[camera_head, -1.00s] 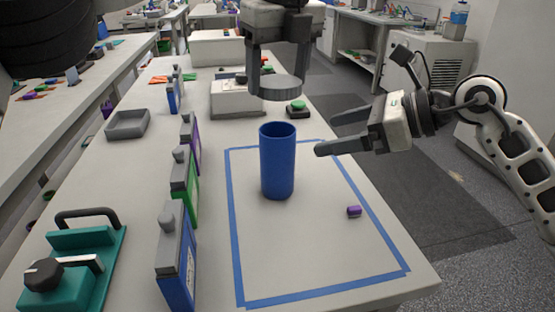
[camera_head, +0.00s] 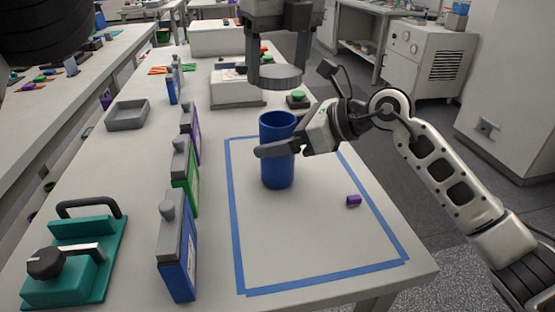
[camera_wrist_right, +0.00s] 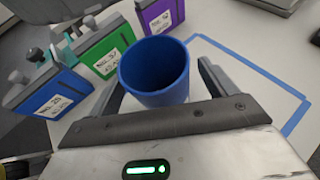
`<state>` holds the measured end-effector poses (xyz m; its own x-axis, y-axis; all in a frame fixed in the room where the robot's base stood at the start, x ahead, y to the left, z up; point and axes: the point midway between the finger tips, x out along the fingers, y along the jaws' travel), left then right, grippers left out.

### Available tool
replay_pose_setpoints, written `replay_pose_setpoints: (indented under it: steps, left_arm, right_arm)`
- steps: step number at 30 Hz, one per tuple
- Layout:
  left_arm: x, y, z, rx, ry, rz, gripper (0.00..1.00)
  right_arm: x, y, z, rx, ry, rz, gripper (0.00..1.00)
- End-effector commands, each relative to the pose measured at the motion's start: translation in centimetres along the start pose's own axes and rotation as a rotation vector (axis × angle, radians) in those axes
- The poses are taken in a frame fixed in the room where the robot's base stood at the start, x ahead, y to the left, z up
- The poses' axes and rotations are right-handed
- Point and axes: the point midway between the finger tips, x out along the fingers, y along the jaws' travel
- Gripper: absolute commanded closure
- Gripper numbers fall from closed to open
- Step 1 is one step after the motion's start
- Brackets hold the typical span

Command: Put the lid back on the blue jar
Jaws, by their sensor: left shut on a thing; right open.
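The blue jar (camera_head: 277,171) stands upright and uncovered inside the blue taped outline on the table. In the right wrist view the jar (camera_wrist_right: 155,75) shows its open mouth, between the fingers of my right gripper (camera_wrist_right: 160,85). My right gripper (camera_head: 278,148) is open, with one finger across the front of the jar; whether the fingers touch it I cannot tell. My left gripper (camera_head: 279,70) is shut on the grey round lid (camera_head: 281,77) and holds it above the jar, apart from the rim.
A purple piece (camera_head: 353,201) lies inside the tape (camera_head: 240,240) at right. Labelled blue, green and purple battery packs (camera_head: 178,255) stand in a row left of the tape. A teal clamp device (camera_head: 75,265) and grey tray (camera_head: 127,114) are further left. The tape's front area is clear.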

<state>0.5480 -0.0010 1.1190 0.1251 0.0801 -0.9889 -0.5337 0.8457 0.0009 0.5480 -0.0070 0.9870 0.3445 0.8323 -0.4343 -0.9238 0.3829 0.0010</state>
Motion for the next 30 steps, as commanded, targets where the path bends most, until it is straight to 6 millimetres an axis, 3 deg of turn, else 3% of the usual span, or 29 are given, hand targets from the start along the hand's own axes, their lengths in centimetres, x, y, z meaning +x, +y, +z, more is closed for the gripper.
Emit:
replay_pose_setpoints:
  steps: [12,13,20,23,30]
  left_arm:
    - [0.0,0.0,0.0,0.000,0.000,0.000,0.54]
    - [0.0,0.0,0.0,0.000,0.000,0.000,0.54]
    - [0.0,0.0,0.0,0.000,0.000,0.000,0.54]
    - [0.4,0.0,0.0,0.001,0.000,0.001,0.54]
    - [3.8,0.1,-0.4,0.001,0.001,0.003,0.54]
  right_arm:
    - [0.9,0.0,0.0,-0.001,0.001,-0.001,0.16]
    - [0.9,0.0,0.0,-0.001,0.001,-0.001,0.19]
    - [0.8,0.0,0.0,-0.001,0.001,-0.001,0.83]
    - [0.8,0.0,0.0,-0.001,0.001,-0.001,0.83]
    - [0.8,0.0,0.0,-0.001,0.001,-0.001,0.83]
